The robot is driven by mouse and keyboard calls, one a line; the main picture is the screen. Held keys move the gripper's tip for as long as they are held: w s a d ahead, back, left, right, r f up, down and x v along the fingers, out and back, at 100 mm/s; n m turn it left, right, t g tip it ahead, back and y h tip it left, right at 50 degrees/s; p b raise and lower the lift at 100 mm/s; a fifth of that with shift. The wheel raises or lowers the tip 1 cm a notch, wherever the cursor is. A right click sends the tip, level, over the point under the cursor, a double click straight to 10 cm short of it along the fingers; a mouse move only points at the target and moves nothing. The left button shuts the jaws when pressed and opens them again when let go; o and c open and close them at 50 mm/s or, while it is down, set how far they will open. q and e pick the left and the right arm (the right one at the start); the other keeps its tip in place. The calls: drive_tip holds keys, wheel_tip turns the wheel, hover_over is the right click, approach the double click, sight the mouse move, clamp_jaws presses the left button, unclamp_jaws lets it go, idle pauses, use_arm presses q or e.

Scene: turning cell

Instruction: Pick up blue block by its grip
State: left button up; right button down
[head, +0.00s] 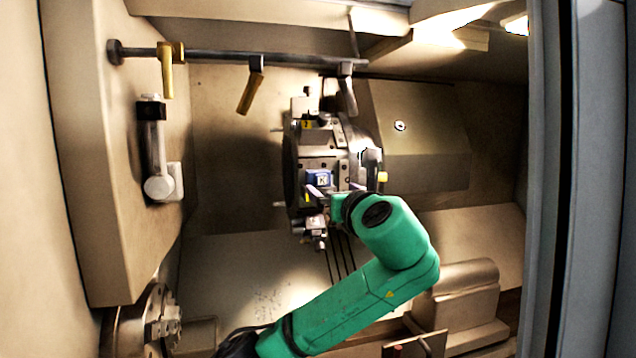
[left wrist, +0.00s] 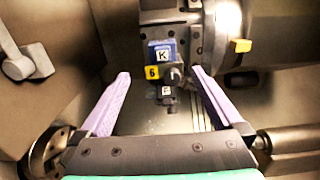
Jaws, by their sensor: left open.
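The blue block (head: 319,178) carries a white label with a dark letter K and sits on the tool turret (head: 330,160) inside the machine. In the left wrist view the blue block (left wrist: 162,52) shows ahead, just beyond the fingertips and between their lines. A yellow tag with a 6 (left wrist: 152,72) and a dark holder labelled F (left wrist: 167,94) are below it. My left gripper (head: 334,189) is open and empty, close to the block in the head view, with its purple fingers spread wide in the left wrist view (left wrist: 160,74). My right gripper is not in view.
A rail (head: 220,56) with hanging yellow-and-grey nozzles crosses above the turret. A chuck (head: 150,325) is at the lower left. A grey tailstock-like body (head: 460,300) is at the lower right. The wall panel to the turret's left leaves free room.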

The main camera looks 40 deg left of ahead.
sight(322, 179)
use_arm(q)
drive_tip(key=p+x, duration=0.2)
drive_tip(key=x, duration=0.4)
drive_tip(key=shift+w+a, duration=0.3)
drive_tip(key=p+x, duration=0.4)
drive_tip(key=shift+w+a+r, duration=0.1)
drive_tip(key=shift+w+a, duration=0.15)
drive_tip(key=shift+w, duration=0.1)
drive_tip(key=shift+w+a+f, duration=0.2)
drive_tip(key=shift+a+f, duration=0.1)
drive_tip(key=shift+r, duration=0.1)
drive_tip(key=c, duration=1.6)
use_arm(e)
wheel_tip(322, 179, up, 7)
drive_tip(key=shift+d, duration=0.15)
